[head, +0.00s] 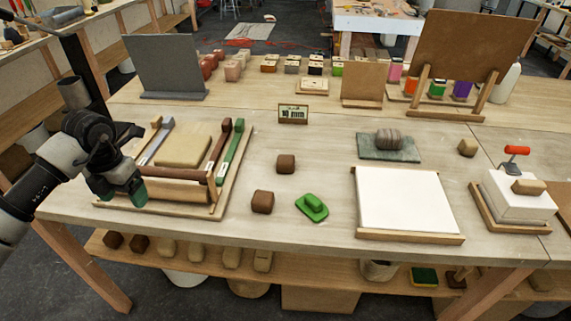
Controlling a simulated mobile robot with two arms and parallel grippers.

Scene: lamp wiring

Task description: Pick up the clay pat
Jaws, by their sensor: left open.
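Several clay-like pieces are on the table, and I cannot tell for certain which one is the clay pat. A flat tan slab (184,150) lies in the wooden tray (226,172) at the left. Two brown lumps (263,202) (285,164) sit on bare table in the middle. A green piece with a raised top (312,208) lies right of the nearer lump. My left gripper (122,196) is open and empty, over the tray's front left corner with its fingers pointing down. My right gripper is out of view.
The tray also holds a roller (170,193) and coloured strips (230,152). A "10 mm" sign (293,114) stands behind the lumps. A white board (408,200) and a white block (518,200) with a red-handled tool are at the right. Bare table surrounds the brown lumps.

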